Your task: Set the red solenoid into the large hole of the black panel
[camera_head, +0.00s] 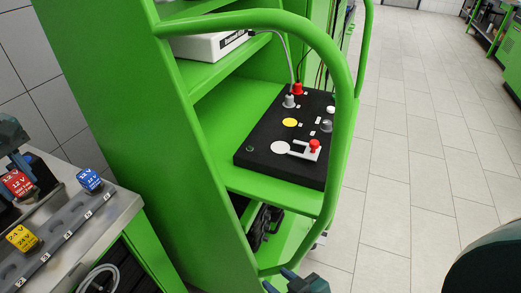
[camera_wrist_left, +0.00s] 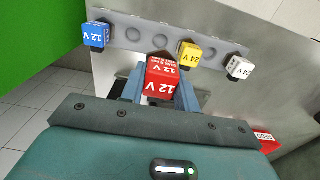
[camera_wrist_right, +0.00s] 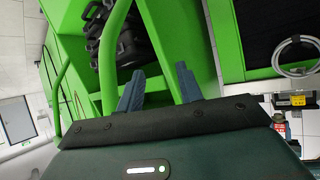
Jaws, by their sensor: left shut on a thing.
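The red solenoid (camera_head: 17,184), a cube marked 12 V, is between the fingers of my left gripper (camera_wrist_left: 162,92), at the grey rack; the left wrist view shows it too (camera_wrist_left: 163,72). That gripper is shut on it. I cannot tell whether its lower end is clear of the rack. The black panel (camera_head: 262,165) lies on the green shelf, away to the right, with knobs, discs and a red-tipped lever on top. Its large hole cannot be made out for sure. My right gripper (camera_wrist_right: 160,88) is open and empty, low in front of the green stand.
The grey rack (camera_wrist_left: 140,38) also holds a blue (camera_head: 90,180), a yellow (camera_head: 22,238) and a white solenoid (camera_wrist_left: 239,67). A green curved rail (camera_head: 340,70) rises around the shelf (camera_head: 262,193) in front of the panel. A white box (camera_head: 208,44) sits on the shelf above.

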